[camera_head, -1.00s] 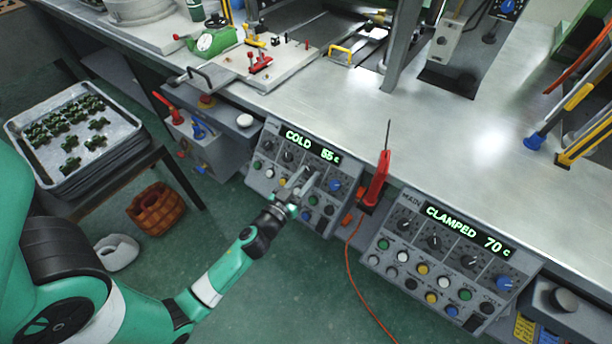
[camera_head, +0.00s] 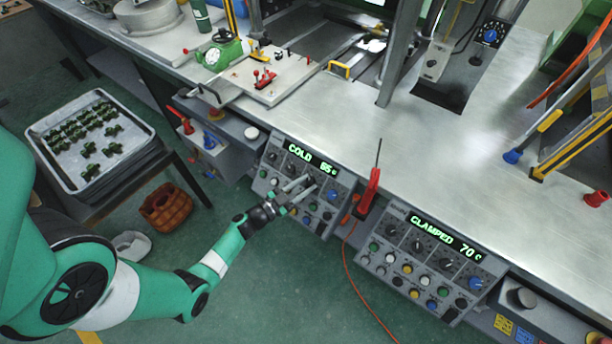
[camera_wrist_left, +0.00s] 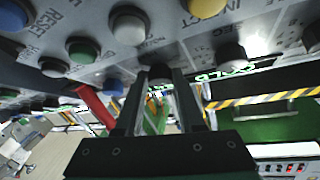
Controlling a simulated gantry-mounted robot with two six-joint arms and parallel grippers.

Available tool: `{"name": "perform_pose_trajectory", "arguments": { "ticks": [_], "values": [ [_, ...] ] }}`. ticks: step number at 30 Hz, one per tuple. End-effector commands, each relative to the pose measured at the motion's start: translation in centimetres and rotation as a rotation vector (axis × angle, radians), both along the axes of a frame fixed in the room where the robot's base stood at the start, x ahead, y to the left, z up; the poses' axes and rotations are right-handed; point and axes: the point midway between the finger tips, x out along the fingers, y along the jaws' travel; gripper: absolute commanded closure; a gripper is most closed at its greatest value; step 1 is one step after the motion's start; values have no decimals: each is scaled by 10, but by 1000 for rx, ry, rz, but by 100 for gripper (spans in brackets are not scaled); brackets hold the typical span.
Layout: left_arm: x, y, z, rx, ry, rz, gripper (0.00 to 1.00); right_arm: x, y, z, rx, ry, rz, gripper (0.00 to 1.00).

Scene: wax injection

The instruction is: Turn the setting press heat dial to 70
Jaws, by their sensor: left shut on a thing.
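The left control panel (camera_head: 265,185) is on the front of the bench, and its green display (camera_head: 312,160) reads COLD and what looks like 65 c. My left gripper (camera_head: 311,184) is at this panel, with its fingers reaching onto the row of dials below the display. In the left wrist view its two fingers (camera_wrist_left: 158,100) are closed around a dark dial (camera_wrist_left: 160,73). The dial is mostly hidden by the fingers in the head view, and its pointer and label cannot be read. My right gripper is not in view.
A second panel (camera_head: 376,262) to the right reads CLAMPED 70 c. A red pen-like tool (camera_head: 369,190) with an orange cord stands between the panels. Several buttons surround the held dial. A tray of green parts (camera_head: 150,150) and a brown basket (camera_head: 168,207) are at left.

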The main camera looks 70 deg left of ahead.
Motion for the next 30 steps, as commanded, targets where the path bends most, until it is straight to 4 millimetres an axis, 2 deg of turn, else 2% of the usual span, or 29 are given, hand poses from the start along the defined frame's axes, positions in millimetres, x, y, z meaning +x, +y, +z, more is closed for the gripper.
{"name": "perform_pose_trajectory", "arguments": {
  "ticks": [1, 6, 30],
  "values": [
    [0, 4, 8, 29, 18, -23, 100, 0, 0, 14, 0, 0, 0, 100],
    [-1, 6, 7, 134, 82, -131, 100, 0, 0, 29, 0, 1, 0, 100],
    [2, 12, 12, 599, 378, -600, 100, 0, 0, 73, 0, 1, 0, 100]
  ]
}}
